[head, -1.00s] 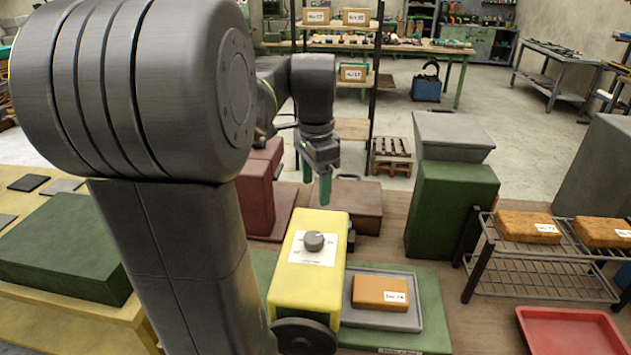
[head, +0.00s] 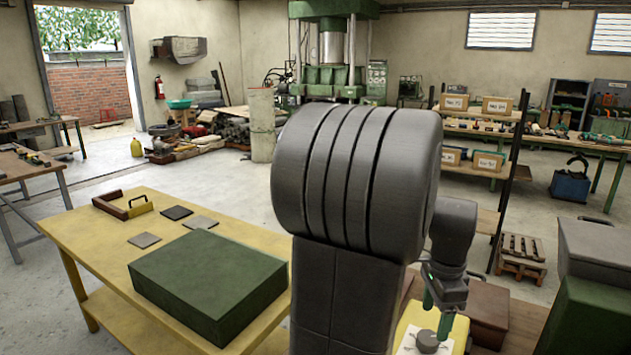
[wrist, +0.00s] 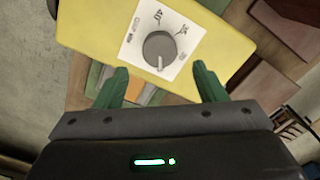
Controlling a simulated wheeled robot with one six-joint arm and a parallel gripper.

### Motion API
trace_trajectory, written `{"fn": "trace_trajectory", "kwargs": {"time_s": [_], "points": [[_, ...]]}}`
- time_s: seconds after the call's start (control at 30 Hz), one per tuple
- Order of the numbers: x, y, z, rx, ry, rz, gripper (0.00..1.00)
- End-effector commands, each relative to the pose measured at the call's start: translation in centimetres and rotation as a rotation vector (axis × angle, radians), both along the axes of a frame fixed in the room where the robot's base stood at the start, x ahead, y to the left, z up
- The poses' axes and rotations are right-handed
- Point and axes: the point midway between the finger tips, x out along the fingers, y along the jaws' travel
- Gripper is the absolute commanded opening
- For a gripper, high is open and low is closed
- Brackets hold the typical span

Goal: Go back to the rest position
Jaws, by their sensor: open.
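My gripper (head: 437,305) is at the right of the head view, with green fingers pointing down above a yellow machine (head: 408,336). In the wrist view my gripper (wrist: 159,86) has its two green fingers spread wide with nothing between them. The yellow machine (wrist: 90,22) lies beyond the fingertips, with a grey knob (wrist: 159,48) on a white dial plate. The knob also shows in the head view (head: 428,341), just below the fingers. The gripper appears apart from it. My arm hides part of the area behind.
Shelving with labelled boxes (head: 497,105) stands behind at the right. A green box (head: 590,318) stands at the right edge. Open floor lies behind the table.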

Motion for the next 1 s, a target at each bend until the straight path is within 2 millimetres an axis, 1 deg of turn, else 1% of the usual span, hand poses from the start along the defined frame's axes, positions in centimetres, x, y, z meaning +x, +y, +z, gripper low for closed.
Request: {"fn": "trace_trajectory", "kwargs": {"time_s": [0.03,0.1,0.2,0.3,0.4,0.47,0.83,0.93,1.0], "points": [[-0.1,0.0,-1.0,0.002,0.004,0.000,0.65],[0.0,0.0,-2.2,0.002,0.004,0.000,0.65],[0.0,0.0,-3.7,0.002,0.004,0.000,0.65],[0.0,0.0,-4.8,0.001,0.003,0.000,0.65],[0.0,0.0,-5.5,0.001,0.001,0.000,0.65],[0.0,0.0,-5.7,0.001,0.001,0.000,0.65],[0.0,0.0,-5.5,0.000,-0.001,0.009,0.65],[0.1,0.0,-5.0,-0.001,-0.003,0.005,0.65],[0.1,0.0,-4.2,-0.002,-0.003,-0.001,0.65]]}}
